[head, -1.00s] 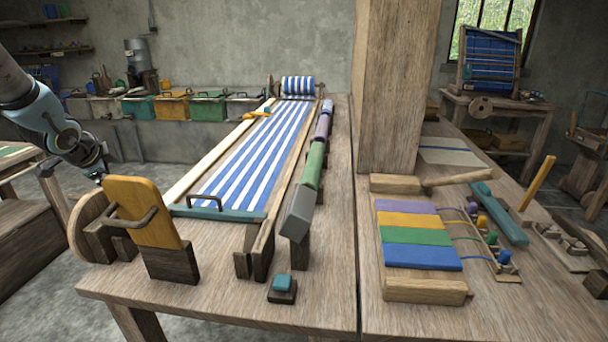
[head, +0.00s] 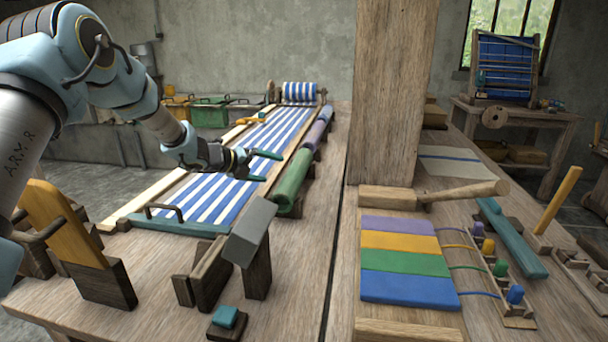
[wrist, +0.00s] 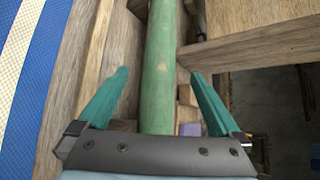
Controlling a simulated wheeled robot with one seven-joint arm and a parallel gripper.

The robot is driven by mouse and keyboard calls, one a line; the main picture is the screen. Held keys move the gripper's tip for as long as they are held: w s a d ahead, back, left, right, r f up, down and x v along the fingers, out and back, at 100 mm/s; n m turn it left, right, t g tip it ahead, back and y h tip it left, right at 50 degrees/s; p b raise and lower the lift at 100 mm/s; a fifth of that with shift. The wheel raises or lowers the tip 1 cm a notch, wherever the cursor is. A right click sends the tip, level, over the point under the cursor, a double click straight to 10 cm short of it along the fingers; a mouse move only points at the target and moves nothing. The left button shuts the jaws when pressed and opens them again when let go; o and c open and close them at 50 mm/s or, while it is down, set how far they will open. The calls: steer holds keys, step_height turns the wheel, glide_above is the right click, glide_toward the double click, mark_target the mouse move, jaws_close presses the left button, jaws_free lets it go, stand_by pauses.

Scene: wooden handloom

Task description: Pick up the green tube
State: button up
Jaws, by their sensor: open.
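The green tube (head: 293,179) lies lengthwise along the right side of the striped cloth, between a grey block in front and a purple tube behind. My gripper (head: 272,167) is open and empty, just left of the tube in the head view, with its fingers pointing right. In the wrist view the green tube (wrist: 160,60) runs up the middle, between the two spread teal fingers of my gripper (wrist: 160,73). Neither finger appears to touch it. The tube's lower end is hidden behind the gripper body there.
The grey block (head: 250,232) stands tilted at the tube's near end, and the purple tube (head: 318,128) lies beyond it. The blue-and-white cloth (head: 232,180) is at left. A thick wooden post (head: 392,90) rises at right. A yellow paddle (head: 62,222) stands at front left.

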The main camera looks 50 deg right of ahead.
mark_target(291, 172)
steer(key=p+x, duration=0.3)
steer(key=x, duration=0.6)
steer(key=shift+s+r+p, duration=0.1)
steer(key=shift+p, duration=0.2)
steer(key=shift+d+f, duration=0.3)
steer(key=shift+d, duration=0.05)
steer(key=shift+c, duration=0.2)
jaws_close()
steer(key=shift+r, duration=0.2)
